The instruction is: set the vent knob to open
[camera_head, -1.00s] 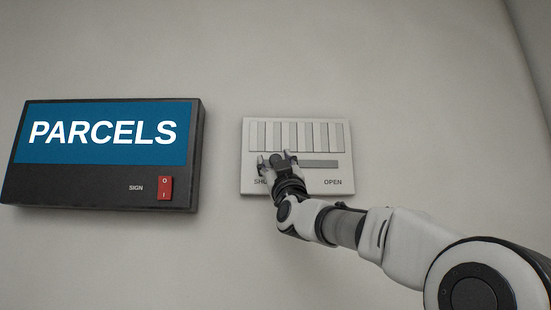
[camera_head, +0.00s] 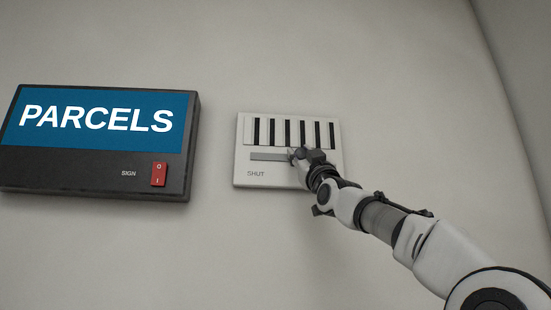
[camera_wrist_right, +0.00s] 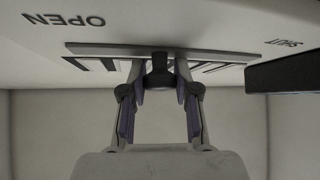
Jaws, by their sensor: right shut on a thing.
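The vent panel (camera_head: 242,165) is a pale plate on the wall with a row of slats (camera_head: 293,132) above a grey slot (camera_head: 268,157). Dark gaps show between the slats. My right gripper (camera_head: 304,156) is at the slot, right of its middle, and hides the slot's right part and the OPEN label. In the upside-down right wrist view, the dark vent knob (camera_wrist_right: 160,66) sits between the fingertips of my right gripper (camera_wrist_right: 160,80), which is shut on it. There the OPEN label (camera_wrist_right: 63,19) is left and SHUT (camera_wrist_right: 284,42) is right. My left gripper is out of view.
A dark sign box (camera_head: 95,180) reading PARCELS hangs on the wall left of the vent, with a red rocker switch (camera_head: 158,174). Bare wall lies between it and the panel. A wall corner is at the far right.

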